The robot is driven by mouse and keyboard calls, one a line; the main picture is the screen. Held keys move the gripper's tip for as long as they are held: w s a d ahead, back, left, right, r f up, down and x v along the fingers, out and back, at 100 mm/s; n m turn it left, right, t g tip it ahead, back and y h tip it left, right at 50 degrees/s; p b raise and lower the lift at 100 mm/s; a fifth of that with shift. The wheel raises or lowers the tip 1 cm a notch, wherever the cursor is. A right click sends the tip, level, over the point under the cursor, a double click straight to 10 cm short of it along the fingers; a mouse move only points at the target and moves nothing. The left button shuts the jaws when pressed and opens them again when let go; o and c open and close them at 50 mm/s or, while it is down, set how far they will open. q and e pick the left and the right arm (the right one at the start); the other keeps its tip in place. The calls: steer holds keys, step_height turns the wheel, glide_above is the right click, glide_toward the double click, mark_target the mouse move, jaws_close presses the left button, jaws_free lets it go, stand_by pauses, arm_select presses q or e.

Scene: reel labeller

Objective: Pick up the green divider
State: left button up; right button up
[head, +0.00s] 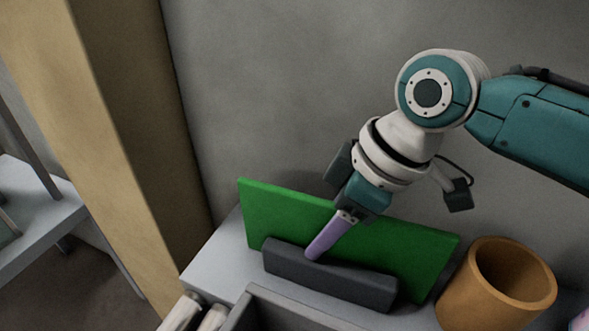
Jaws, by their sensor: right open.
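The green divider (285,215) is a flat upright panel in the middle of the head view, standing slightly tilted along the back of a grey surface. A dark grey block (330,277) stands right in front of its lower edge. My right gripper (318,252) reaches down from the upper right to the panel. One lilac finger shows in front of the green face, its tip near the top of the dark block. The other finger is hidden, apparently behind the panel. The gripper is open. My left gripper is not in view.
An orange-brown cup (455,296) stands close to the right end of the panel. A grey wall (270,80) rises behind. A tan post (110,130) stands at left. The light grey surface (222,262) is bare at its left end. Pale rollers (182,312) show at the bottom.

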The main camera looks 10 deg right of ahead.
jaws_close()
stand_by(1.4)
